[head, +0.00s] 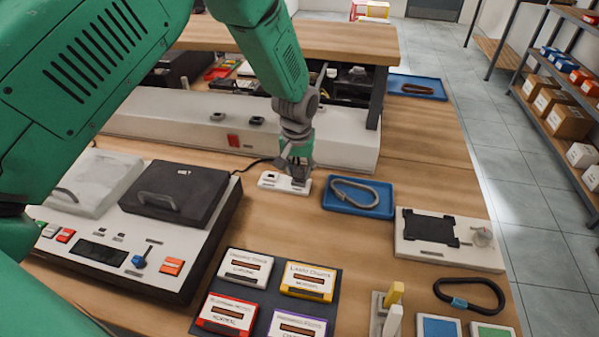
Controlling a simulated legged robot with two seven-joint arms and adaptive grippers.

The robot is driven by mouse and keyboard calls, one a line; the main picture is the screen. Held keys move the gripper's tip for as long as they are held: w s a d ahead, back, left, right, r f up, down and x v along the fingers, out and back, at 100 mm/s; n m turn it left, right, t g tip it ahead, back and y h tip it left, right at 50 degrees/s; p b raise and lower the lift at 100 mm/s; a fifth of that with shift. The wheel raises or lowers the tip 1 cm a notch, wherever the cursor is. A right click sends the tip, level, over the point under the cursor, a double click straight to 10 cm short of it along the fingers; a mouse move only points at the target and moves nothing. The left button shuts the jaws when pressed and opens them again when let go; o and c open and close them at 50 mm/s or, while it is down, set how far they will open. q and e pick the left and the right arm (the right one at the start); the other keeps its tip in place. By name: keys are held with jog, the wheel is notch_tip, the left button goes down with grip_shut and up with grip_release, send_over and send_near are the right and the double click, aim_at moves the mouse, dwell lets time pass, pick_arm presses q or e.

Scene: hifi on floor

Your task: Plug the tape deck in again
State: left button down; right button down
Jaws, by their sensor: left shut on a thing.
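The tape deck (182,254) stands at the left, a pale-topped, dark-sided unit with a grey lid, a black lid and coloured buttons. A black cord (257,162) runs from its back right towards my left gripper (298,178). The gripper points down, shut on what seems to be the cord's plug, mostly hidden by the fingers. It is over the right part of a small white socket block (269,180) on the bench. I cannot tell whether the plug is seated. My right gripper is not in view.
A blue tray (377,210) with a grey loop lies just right of the socket block. A long pale trunking (190,130) with sockets runs behind. Labelled cassettes (243,267) lie in front, and a white fixture (472,255) sits at the right. Bare wood (440,178) shows at back right.

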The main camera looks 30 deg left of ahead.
aim_at(299, 168)
pick_arm(q)
notch_tip(299, 168, up, 8)
jog(key=shift+r, duration=0.1)
jog(key=a+f+b, duration=0.1)
jog(key=a+f, duration=0.1)
jog(key=s+a+f+b, duration=0.1)
jog(key=a+f+b, duration=0.3)
jog(key=a, duration=0.1)
jog(key=shift+s, duration=0.4)
jog(key=shift+f+b, duration=0.3)
jog(key=shift+b, duration=0.2)
jog(key=shift+a, duration=0.15)
jog(key=shift+p, duration=0.45)
dwell(0.4)
